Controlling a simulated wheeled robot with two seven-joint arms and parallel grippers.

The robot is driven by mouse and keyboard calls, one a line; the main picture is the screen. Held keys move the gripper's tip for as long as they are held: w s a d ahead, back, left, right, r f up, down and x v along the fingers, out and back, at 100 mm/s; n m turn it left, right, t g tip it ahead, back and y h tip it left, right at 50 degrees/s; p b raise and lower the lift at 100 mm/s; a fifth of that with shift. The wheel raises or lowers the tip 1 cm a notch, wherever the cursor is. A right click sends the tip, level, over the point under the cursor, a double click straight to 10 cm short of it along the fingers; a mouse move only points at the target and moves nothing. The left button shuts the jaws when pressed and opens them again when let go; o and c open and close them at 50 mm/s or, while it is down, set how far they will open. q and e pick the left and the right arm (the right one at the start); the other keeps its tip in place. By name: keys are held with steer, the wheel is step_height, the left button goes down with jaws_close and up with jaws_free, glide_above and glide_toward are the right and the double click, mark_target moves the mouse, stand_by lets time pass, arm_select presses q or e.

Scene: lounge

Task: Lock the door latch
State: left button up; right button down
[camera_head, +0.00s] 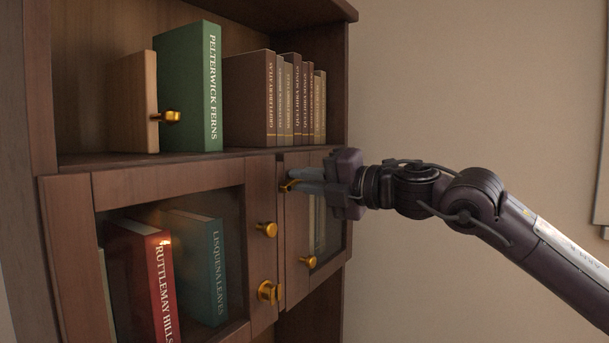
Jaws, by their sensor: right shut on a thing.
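A wooden cabinet has two glass-paned doors, a wide left door (168,178) and a narrow right door (296,272). My right gripper (291,181) reaches in from the right at the top of the right door. Its fingers are shut on a small brass latch piece (286,188) by the seam between the doors; the fingers hide most of it. Another brass latch fitting (269,292) sits low on the left door's inner edge. Brass knobs show on the left door (267,229) and right door (308,261). My left gripper is not in view.
Red (140,280) and teal (196,265) books stand behind the left pane. A bare wall (450,90) lies right.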

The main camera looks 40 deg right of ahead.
steer(key=shift+d+f+m, duration=0.1)
steer(key=shift+f+m, duration=0.25)
steer(key=shift+m, duration=0.7)
steer(key=shift+f+m, duration=0.3)
steer(key=shift+m, duration=0.75)
steer(key=c, duration=1.4)
jaws_free()
steer(key=shift+c, duration=0.2)
steer(key=b+v, duration=0.7)
steer(key=b, duration=0.1)
steer(key=shift+s, duration=0.35)
steer(key=shift+d, duration=0.15)
